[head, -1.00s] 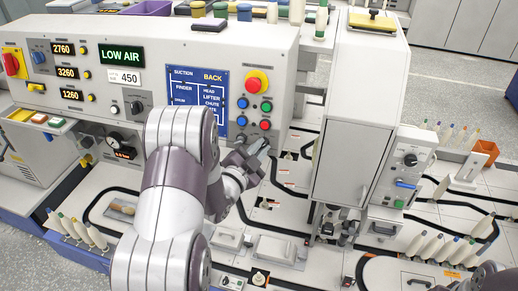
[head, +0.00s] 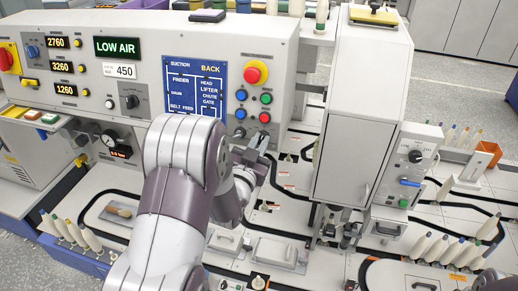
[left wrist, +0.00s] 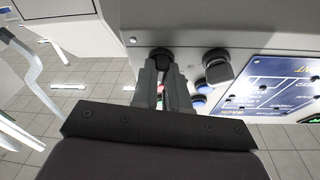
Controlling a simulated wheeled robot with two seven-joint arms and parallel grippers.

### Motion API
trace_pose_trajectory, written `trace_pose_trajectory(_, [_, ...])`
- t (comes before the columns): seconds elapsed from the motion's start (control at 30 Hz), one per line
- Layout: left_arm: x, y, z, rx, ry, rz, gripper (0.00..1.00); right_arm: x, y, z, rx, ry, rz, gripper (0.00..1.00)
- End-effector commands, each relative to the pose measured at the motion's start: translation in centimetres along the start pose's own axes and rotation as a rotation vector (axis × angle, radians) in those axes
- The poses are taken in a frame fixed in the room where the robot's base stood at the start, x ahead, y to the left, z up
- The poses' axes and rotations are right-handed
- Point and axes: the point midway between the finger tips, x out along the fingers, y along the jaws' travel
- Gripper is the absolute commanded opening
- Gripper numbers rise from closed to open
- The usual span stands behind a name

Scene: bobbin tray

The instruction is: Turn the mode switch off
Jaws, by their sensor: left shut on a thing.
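My left gripper (head: 262,139) is at the lower right of the grey front panel, below the red and green buttons. Its fingers are shut on a small dark knob, taken here as the mode switch (left wrist: 160,54). In the left wrist view the knob shows at the fingertips, against the panel. No label on it can be read, and its turn position cannot be made out. A second black knob (left wrist: 219,71) is beside it; it also shows in the head view (head: 240,132), left of the gripper. My right gripper is not in view.
A red stop button (head: 256,71), blue buttons (head: 240,114) and a blue sign (head: 195,88) are close by on the panel. A tall grey housing (head: 357,120) stands right of the gripper. Bobbins (head: 450,250) stand on the tray deck below.

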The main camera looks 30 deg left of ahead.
Motion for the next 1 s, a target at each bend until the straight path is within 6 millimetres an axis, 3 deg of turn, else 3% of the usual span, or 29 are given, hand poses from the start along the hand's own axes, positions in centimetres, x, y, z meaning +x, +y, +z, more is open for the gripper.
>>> trace_pose_trajectory(0.4, [-0.2, 0.3, 0.5, -0.186, -0.013, -0.064, 0.0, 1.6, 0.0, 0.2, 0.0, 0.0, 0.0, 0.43])
trace_pose_trajectory(0.97, [-0.2, 0.3, 0.6, -0.217, -0.018, -0.073, 0.0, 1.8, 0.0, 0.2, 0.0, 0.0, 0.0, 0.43])
trace_pose_trajectory(1.0, [-0.2, 0.3, 0.6, -0.217, -0.019, -0.073, 0.2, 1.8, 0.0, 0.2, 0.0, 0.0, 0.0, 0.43])
